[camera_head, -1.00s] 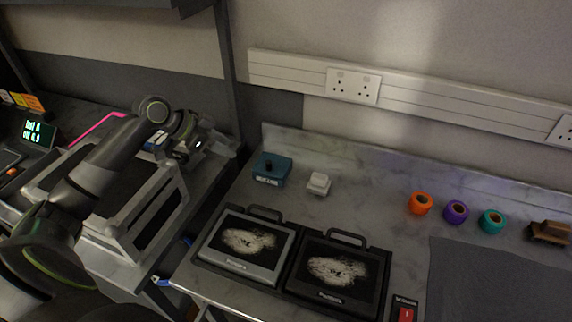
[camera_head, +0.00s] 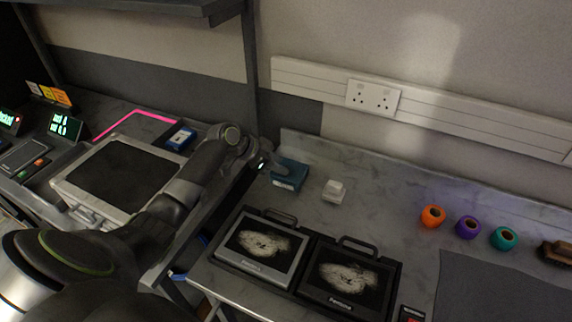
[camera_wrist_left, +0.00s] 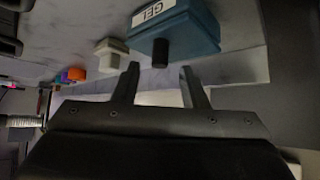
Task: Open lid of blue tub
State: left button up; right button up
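The blue tub (camera_head: 290,176) stands on the grey bench near its left end, against the back. In the left wrist view the tub (camera_wrist_left: 176,22) has a white GEL label and a dark round knob (camera_wrist_left: 160,53); its lid looks shut. My left gripper (camera_head: 273,166) is at the tub's left side in the head view and partly hides it. In the left wrist view its two fingers (camera_wrist_left: 160,82) are apart and empty, with the knob just beyond the gap between them. Whether they touch the tub cannot be told. My right gripper is not in view.
A small white box (camera_head: 334,191) stands just right of the tub. Two dark trays with pale patterned panels (camera_head: 262,248) lie in front. Orange (camera_head: 432,217), purple and teal rolls stand farther right. A dark upright post (camera_head: 251,75) rises left of the tub.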

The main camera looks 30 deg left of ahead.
pick_arm(q)
jog(key=shift+x, duration=1.85)
grip_shut()
